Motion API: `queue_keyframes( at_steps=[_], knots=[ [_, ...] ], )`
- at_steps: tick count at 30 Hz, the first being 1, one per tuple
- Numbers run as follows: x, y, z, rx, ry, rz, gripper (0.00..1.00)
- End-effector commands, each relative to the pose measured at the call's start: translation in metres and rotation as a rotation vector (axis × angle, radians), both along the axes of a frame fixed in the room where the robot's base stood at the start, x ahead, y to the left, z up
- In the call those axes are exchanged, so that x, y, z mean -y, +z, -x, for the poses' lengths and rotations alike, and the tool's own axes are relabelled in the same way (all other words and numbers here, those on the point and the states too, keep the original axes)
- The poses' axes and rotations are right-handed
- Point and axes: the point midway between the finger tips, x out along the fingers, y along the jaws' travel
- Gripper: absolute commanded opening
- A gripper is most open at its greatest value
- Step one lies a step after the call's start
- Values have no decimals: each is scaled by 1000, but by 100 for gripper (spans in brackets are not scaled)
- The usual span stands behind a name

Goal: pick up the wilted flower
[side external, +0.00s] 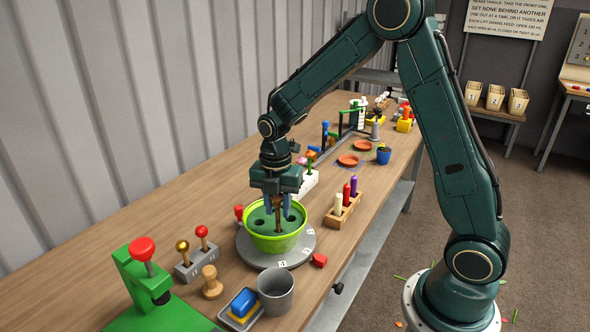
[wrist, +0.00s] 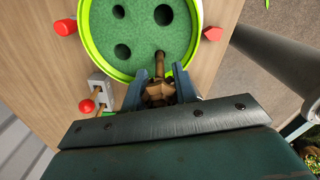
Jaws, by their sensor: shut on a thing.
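My gripper (side external: 277,208) is over the lime green pot (side external: 270,244), pointing down. Its two blue-grey fingers are shut on a brown wilted flower (side external: 278,218). In the wrist view the flower's drooped brown head (wrist: 158,93) lies between the fingers of my gripper (wrist: 157,82), and its stem reaches toward the green foam (wrist: 120,14) in the pot. The foam has several dark round holes. I cannot tell whether the stem's lower end is still in a hole or just above it. The pot stands on a grey round turntable (side external: 307,242).
A wooden block with coloured pegs (side external: 343,207) stands right of the pot. A red piece (side external: 320,260) lies by the turntable. A grey cup (side external: 275,291), blue block (side external: 243,302), wooden knob (side external: 211,281) and lever box (side external: 195,260) stand in front. Bare table lies to the left.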

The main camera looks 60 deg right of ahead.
Motion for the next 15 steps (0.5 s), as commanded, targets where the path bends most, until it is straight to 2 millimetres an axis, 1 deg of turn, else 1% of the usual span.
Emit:
queue_keyframes(
  at_steps=[8, 15],
  knots=[
    [0, 50, -1, 8, 0, 1, 7],
    [0, 102, -1, 8, 0, 1, 7]
  ],
)
